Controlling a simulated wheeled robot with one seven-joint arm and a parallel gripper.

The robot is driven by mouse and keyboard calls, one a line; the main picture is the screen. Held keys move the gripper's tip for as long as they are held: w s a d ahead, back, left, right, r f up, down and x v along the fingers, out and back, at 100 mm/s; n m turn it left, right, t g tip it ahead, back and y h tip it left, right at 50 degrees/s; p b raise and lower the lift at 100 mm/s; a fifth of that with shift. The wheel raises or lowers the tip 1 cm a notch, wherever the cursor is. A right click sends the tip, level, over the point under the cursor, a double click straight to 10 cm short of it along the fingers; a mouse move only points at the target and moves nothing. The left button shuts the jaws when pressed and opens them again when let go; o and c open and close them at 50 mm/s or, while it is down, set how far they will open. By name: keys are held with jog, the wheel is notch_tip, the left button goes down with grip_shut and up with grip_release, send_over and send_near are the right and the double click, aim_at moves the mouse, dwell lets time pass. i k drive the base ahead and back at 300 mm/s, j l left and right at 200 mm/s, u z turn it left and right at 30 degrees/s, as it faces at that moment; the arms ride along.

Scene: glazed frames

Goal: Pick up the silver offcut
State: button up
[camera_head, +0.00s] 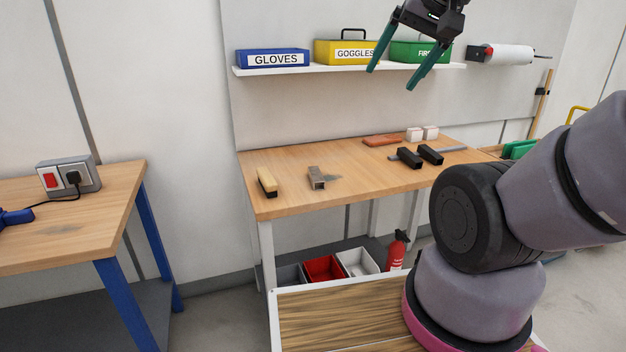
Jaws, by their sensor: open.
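A short silver-grey offcut (316,178) lies on the wooden workbench (290,205), left of the middle and close to the front edge. A dark smudge is on the wood just right of it. My gripper (391,79) is high above the bench, in front of the shelf, with its two green fingers spread apart and pointing down to the left. It is empty and well clear of the offcut, up and to its right. Nothing hides the offcut.
A brush-like wooden block (267,181) lies left of the offcut. Two black pieces (409,157), a reddish block (382,141), small white blocks (414,134) and a flat grey strip (452,149) lie farther right. A shelf (350,69) with labelled boxes hangs behind.

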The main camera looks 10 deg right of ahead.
aim_at(316, 179)
jog(key=i+j, duration=0.15)
jog(key=j, duration=0.2)
jog(key=i+j, duration=0.1)
jog(key=j, duration=0.25)
jog(key=i+j, duration=0.15)
jog(key=j, duration=0.15)
jog(key=i+j, duration=0.15)
jog(key=j, duration=0.2)
jog(key=j+z, duration=0.1)
jog(key=z, duration=0.4)
jog(key=j+z, duration=0.1)
jog(key=z, duration=0.35)
jog(key=j+z, duration=0.1)
jog(key=z, duration=0.4)
jog(key=j+z, duration=0.15)
jog(key=z, duration=0.35)
